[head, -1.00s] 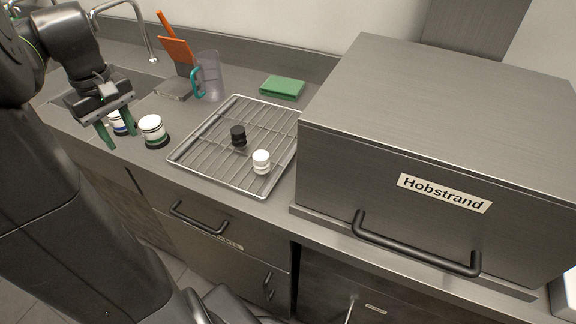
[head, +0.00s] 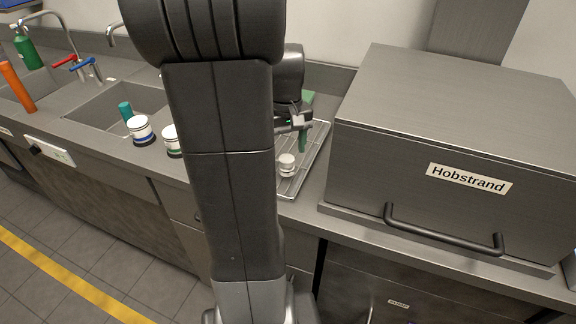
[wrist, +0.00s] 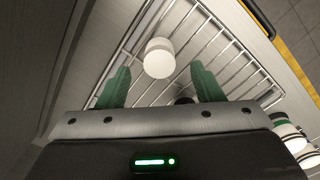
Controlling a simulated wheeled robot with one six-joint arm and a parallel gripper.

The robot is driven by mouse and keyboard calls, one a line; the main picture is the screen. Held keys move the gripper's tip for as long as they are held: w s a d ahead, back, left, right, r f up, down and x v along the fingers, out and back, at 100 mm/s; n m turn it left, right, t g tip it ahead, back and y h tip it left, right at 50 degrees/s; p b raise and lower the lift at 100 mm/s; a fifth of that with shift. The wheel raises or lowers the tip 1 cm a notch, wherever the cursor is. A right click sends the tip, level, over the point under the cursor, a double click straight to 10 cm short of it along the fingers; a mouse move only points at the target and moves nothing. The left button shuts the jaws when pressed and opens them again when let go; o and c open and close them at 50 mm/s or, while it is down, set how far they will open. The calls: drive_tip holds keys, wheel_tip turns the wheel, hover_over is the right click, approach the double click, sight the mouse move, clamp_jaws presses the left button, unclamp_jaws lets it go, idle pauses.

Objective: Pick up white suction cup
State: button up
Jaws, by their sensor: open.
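The white suction cup (head: 287,165) stands on the wire rack tray (head: 292,190), near its front. In the wrist view the white suction cup (wrist: 159,57) lies ahead of my gripper, centred between the two green fingers. My gripper (wrist: 160,72) is open and empty, with a finger on each side of the cup's line. In the head view my gripper (head: 303,140) is above the rack, just behind and right of the cup, partly hidden by my arm. A black suction cup (wrist: 184,100) shows partly at the gripper's edge in the wrist view; my arm hides it in the head view.
The large steel Hobstrand box (head: 440,130) stands close right of the rack.

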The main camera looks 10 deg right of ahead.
sight(287, 159)
drive_tip(key=shift+f, duration=2.75)
drive_tip(key=c, duration=1)
